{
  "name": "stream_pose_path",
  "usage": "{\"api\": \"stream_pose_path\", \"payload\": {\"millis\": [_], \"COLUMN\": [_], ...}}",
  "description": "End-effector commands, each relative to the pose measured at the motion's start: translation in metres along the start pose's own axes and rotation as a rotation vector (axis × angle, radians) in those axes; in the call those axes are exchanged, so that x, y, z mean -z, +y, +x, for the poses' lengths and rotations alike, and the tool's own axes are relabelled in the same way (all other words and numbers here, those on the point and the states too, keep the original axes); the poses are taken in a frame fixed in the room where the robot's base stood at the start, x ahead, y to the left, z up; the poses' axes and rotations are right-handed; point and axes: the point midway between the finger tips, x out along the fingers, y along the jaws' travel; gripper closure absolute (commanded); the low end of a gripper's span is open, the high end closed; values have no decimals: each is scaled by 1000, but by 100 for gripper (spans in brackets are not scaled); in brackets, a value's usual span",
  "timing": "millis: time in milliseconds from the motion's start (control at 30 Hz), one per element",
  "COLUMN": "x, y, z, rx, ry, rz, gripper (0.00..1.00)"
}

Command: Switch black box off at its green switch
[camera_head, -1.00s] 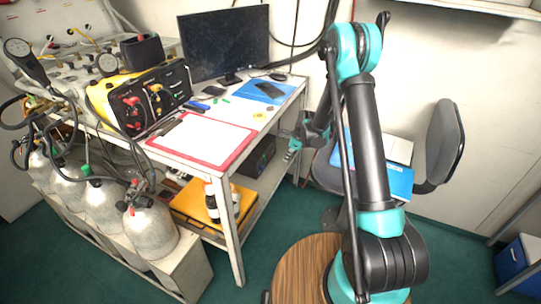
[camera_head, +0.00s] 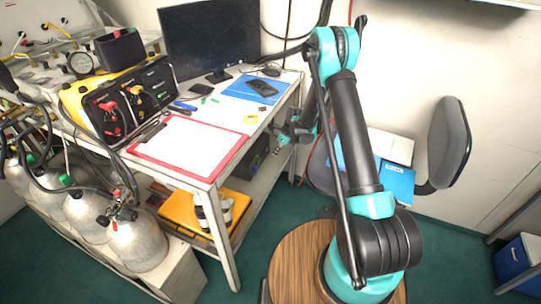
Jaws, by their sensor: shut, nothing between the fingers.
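A black box (camera_head: 254,160) stands on the shelf under the white table, partly hidden by the table's edge. I cannot make out its green switch in this view. My gripper (camera_head: 281,142) is beside the right edge of the table, pointing down and left towards the side where the black box stands. It is small in the picture. Its fingers are shut with nothing between them. I cannot tell whether it touches anything.
The white table (camera_head: 205,172) holds a monitor (camera_head: 212,40), a red clipboard (camera_head: 190,146) and a yellow-and-black air panel (camera_head: 125,100). Gas cylinders (camera_head: 137,243) stand at left. A round wooden stool (camera_head: 297,262) is in front.

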Motion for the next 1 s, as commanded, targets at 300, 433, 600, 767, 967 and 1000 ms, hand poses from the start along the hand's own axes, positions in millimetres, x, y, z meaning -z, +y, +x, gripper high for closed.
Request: {"api": "stream_pose_path", "payload": {"millis": [300, 433, 600, 767, 967, 1000], "x": [0, 0, -15, -32, -39, -39], "y": [0, 0, 1, 0, 0, 0], "z": [55, 79, 94, 98, 100, 100], "rx": [-1, -1, -1, 0, 0, 0], "ry": [0, 0, -1, 0, 0, 0], "rz": [-1, -2, -2, -1, 0, 0], "gripper": [100, 100, 100, 100, 100, 100]}}
